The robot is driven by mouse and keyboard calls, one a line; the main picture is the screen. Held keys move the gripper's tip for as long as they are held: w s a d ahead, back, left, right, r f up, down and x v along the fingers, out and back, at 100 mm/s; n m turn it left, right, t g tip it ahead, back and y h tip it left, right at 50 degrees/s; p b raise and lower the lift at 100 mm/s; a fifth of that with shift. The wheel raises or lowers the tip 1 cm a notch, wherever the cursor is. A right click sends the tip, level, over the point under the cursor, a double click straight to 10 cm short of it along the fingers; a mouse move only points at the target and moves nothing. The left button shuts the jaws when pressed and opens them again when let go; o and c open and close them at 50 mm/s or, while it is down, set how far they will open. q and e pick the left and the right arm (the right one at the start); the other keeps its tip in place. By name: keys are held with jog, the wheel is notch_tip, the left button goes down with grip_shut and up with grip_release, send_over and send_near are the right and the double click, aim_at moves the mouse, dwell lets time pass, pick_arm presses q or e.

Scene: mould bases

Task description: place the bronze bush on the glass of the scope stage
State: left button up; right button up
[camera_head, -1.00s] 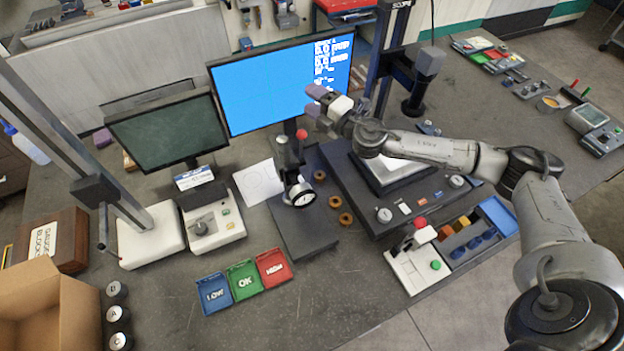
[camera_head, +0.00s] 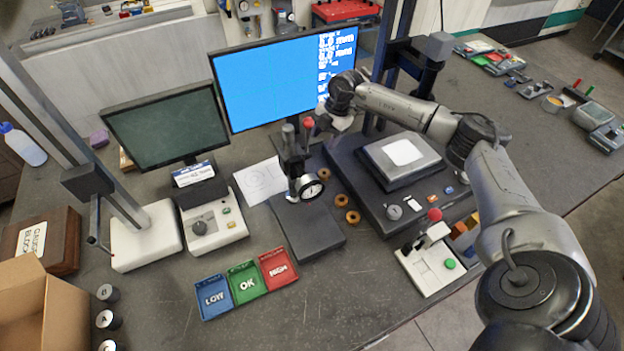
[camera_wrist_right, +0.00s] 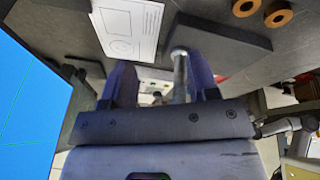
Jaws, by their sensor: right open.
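Bronze bushes lie on the dark bench as small rings: one (camera_head: 341,201), a second (camera_head: 353,216) in front of it, and a third (camera_head: 327,174) behind. Two rings also show at the top of the right wrist view (camera_wrist_right: 278,13). The scope stage (camera_head: 371,178) stands right of them, with a bright, bare glass (camera_head: 403,152) on top. My right gripper (camera_head: 318,121) is behind and above the dial gauge stand, left of the stage. In the right wrist view its fingers (camera_wrist_right: 163,82) are apart with no bush between them. My left gripper is out of view.
The dial gauge stand (camera_head: 304,185) rises close to my right gripper; its post (camera_wrist_right: 180,72) appears between the fingers in the wrist view. A blue monitor (camera_head: 275,85) stands behind. LOW, OK and HIGH trays (camera_head: 247,281) lie in front. A red-knobbed device (camera_head: 432,262) stands front right.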

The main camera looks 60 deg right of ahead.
jog(key=s+d+g+h, duration=0.1)
send_over(325, 171)
jog(key=shift+g, duration=0.4)
jog(key=f, duration=0.8)
jog(key=shift+s+d, duration=0.25)
jog(key=shift+s, duration=0.1)
jog(key=shift+w+a+f, duration=0.1)
jog(key=shift+a+f, duration=0.1)
jog(key=shift+f, duration=0.85)
jog(key=shift+w+a+f, duration=0.1)
jog(key=shift+a+f, duration=0.1)
jog(key=shift+f, duration=0.9)
jog(key=shift+w+a+f, duration=0.1)
jog(key=shift+a+f, duration=0.1)
jog(key=shift+f, duration=0.85)
jog(key=c, duration=0.7)
jog(key=shift+c, duration=0.4)
